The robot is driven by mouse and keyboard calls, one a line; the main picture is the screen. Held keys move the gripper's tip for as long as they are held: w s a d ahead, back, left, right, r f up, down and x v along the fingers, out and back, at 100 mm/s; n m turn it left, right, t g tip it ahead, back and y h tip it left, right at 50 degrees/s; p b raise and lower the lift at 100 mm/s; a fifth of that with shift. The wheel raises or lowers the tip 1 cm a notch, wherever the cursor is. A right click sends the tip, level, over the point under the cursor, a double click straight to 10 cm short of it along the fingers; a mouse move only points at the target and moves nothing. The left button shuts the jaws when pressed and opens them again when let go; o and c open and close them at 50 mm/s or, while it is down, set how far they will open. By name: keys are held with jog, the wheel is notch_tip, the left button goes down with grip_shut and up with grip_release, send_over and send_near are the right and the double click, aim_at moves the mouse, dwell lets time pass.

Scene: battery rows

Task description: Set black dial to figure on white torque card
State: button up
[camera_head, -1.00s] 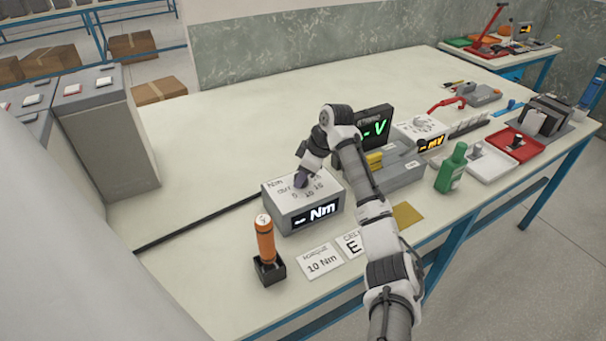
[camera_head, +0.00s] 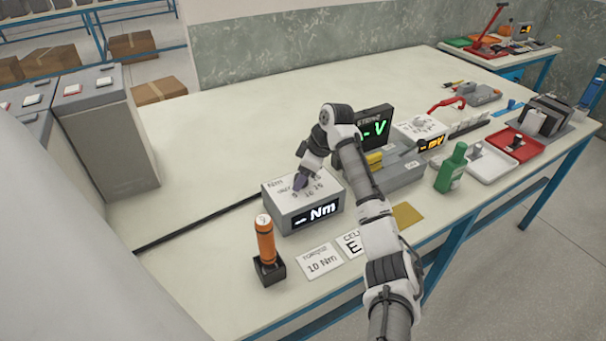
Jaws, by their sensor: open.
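The grey torque box (camera_head: 283,212) stands on the bench, with numbers around a dial on its top and a front display reading "-- Nm". My gripper (camera_head: 299,185) is open, pointing down at the top of this box. Its dark fingers are over the dial and hide it, so I cannot tell the dial's setting or whether the fingers touch it. The white torque card (camera_head: 320,262) lies flat in front of the box and reads "10 Nm".
An orange-handled tool (camera_head: 265,240) stands in a black holder (camera_head: 268,271) left of the card. Another white card (camera_head: 351,244) with an "E" lies partly behind my arm. A green bottle (camera_head: 450,170) and a meter showing "-V" (camera_head: 375,131) stand to the right. The bench's back left is clear.

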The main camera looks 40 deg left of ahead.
jog(key=b+v, duration=0.3)
jog(key=v, duration=1)
jog(key=shift+d+r, duration=0.25)
jog(key=shift+r, duration=0.1)
jog(key=shift+w, duration=0.1)
